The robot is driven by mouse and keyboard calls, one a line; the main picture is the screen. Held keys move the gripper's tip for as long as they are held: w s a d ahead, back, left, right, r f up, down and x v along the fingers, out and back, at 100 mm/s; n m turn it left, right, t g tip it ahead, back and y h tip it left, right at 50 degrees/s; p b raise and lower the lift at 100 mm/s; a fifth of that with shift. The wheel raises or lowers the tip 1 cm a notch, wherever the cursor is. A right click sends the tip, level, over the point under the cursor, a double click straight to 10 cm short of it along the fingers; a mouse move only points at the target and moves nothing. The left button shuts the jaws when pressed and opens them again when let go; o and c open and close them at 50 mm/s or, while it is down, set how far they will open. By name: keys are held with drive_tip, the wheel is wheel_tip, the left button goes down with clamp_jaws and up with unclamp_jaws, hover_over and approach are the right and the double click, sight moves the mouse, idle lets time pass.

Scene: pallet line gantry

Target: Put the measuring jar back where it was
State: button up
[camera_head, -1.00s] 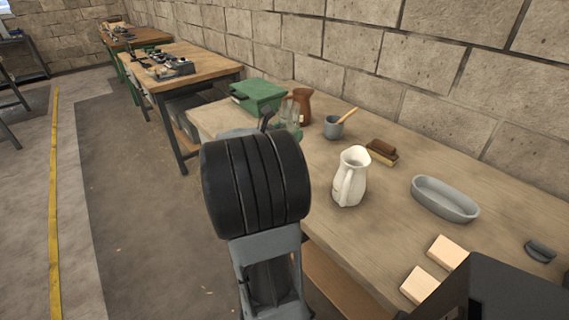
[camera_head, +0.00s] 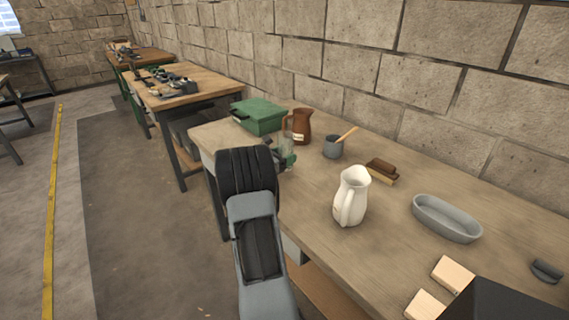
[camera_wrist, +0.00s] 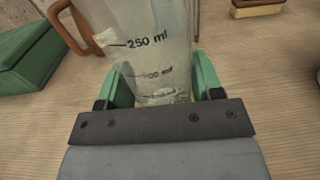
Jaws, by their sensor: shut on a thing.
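The measuring jar (camera_wrist: 152,55) is clear glass with dark marks, including "250 ml". In the wrist view it stands between the green fingers of my gripper (camera_wrist: 160,85), which are shut on its lower part. In the head view the jar (camera_head: 287,147) shows at the far left part of the workbench (camera_head: 315,185), partly hidden behind my arm. I cannot tell whether the jar's base touches the bench.
A green box (camera_head: 259,116) and a brown jug (camera_head: 301,127) stand close behind the jar. Bare bench lies between the jar and pitcher.

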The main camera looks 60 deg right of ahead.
drive_tip(key=shift+w+d+f, duration=0.2)
drive_tip(key=shift+f, duration=1.6)
drive_tip(key=shift+f, duration=0.15)
drive_tip(key=shift+f+b, duration=0.15)
drive_tip(key=shift+b, duration=0.15)
drive_tip(key=o, duration=1.1)
drive_tip(key=shift+c, duration=0.2)
